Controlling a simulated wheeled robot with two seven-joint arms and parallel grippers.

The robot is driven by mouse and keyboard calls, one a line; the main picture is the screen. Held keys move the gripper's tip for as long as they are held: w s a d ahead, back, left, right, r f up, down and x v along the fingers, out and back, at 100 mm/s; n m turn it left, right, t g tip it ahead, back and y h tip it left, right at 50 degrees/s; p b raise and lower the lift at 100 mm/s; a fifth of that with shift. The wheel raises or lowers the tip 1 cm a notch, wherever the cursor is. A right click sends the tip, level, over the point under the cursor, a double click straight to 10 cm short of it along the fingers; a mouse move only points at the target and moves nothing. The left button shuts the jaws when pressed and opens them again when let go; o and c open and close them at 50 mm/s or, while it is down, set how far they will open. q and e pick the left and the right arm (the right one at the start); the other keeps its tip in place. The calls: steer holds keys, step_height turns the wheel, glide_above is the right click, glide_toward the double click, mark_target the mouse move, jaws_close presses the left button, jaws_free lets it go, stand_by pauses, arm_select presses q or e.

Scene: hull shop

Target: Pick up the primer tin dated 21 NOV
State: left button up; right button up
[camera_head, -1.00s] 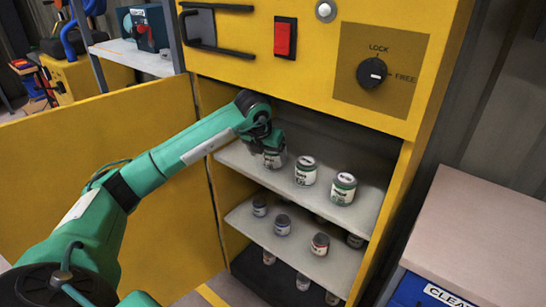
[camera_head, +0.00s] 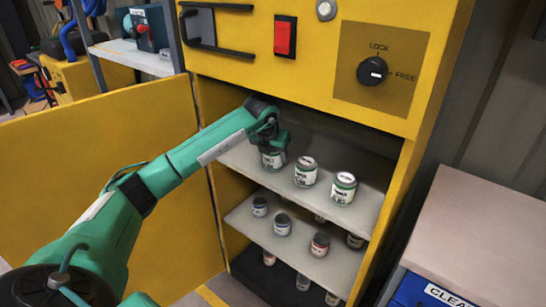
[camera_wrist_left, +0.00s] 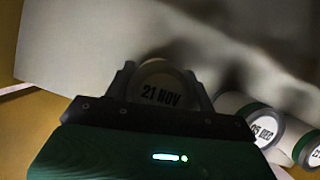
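The primer tin dated 21 NOV (camera_wrist_left: 160,95) shows its date on the lid in the left wrist view, between the two fingers of my left gripper (camera_wrist_left: 160,82). In the head view this tin (camera_head: 272,161) is the leftmost on the cabinet's upper shelf (camera_head: 318,200), upright, its top hidden by my left gripper (camera_head: 274,147). The fingers are on both sides of the tin; I cannot tell whether they press on it. A second tin (camera_head: 306,173), with a 05 DEC lid (camera_wrist_left: 265,128) in the wrist view, and a third tin (camera_head: 342,189) stand to its right. My right gripper is out of view.
A lower shelf (camera_head: 290,250) holds several smaller tins. A bench (camera_head: 480,230) stands at the right.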

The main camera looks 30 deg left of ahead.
arm_select(q)
steer(key=shift+c, duration=1.2)
steer(key=shift+r, duration=0.1)
